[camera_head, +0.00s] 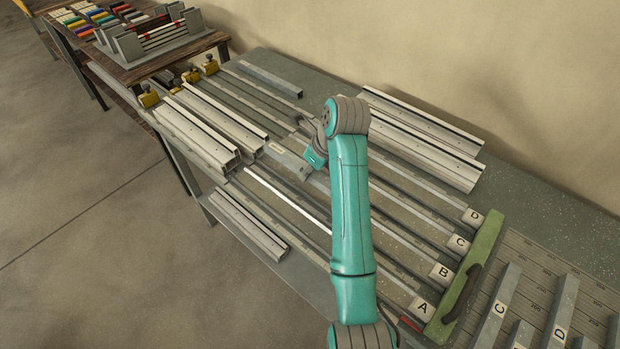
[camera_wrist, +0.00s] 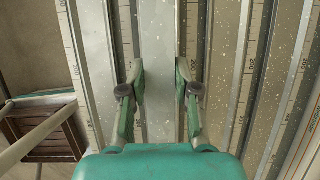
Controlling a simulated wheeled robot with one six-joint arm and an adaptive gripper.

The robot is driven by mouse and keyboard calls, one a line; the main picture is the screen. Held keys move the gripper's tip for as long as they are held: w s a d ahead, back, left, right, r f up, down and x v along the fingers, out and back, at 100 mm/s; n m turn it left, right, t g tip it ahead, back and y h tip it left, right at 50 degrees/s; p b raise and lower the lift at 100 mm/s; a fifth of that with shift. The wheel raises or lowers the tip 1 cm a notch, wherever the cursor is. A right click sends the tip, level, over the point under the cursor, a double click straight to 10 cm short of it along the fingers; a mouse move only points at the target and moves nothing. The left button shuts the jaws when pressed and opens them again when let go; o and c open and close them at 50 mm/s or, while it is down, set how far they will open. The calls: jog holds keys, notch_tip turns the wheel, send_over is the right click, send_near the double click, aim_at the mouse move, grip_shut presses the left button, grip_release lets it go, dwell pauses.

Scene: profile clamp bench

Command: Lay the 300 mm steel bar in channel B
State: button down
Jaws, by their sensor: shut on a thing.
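My gripper (camera_wrist: 160,80) is shut on a flat grey bar, which I take for the steel bar (camera_wrist: 158,45); one finger is on each long side. In the head view the left part of the bar (camera_head: 287,160) shows beside the wrist, lengthwise along the channels. It is over or in the channel in line with label B (camera_head: 440,272); I cannot tell whether it touches the floor. My arm hides its right part and the fingers in that view. Channel B runs between the A (camera_head: 422,307) and C (camera_head: 458,243) rows.
Light profiles (camera_head: 195,135) lie in the left channel ends, by yellow clamps (camera_head: 149,96). More profiles lie at the back (camera_head: 425,135) and front edge (camera_head: 248,222). A dark bar (camera_head: 270,79) lies behind. A green end block (camera_head: 475,270) closes the right side.

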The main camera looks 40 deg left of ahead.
aim_at(307, 187)
jog(key=shift+f, duration=1.85)
jog(key=shift+f, duration=0.2)
jog(key=shift+f, duration=0.2)
jog(key=shift+s+f, duration=0.1)
jog(key=shift+f, duration=0.2)
jog(key=c, duration=0.9)
grip_release()
jog(key=shift+d+f, duration=0.1)
jog(key=shift+c, duration=0.2)
jog(key=shift+o, duration=0.5)
jog(key=shift+f, duration=0.1)
jog(key=v, duration=0.6)
jog(key=a+v, duration=0.1)
jog(key=v, duration=0.2)
jog(key=shift+r, duration=0.2)
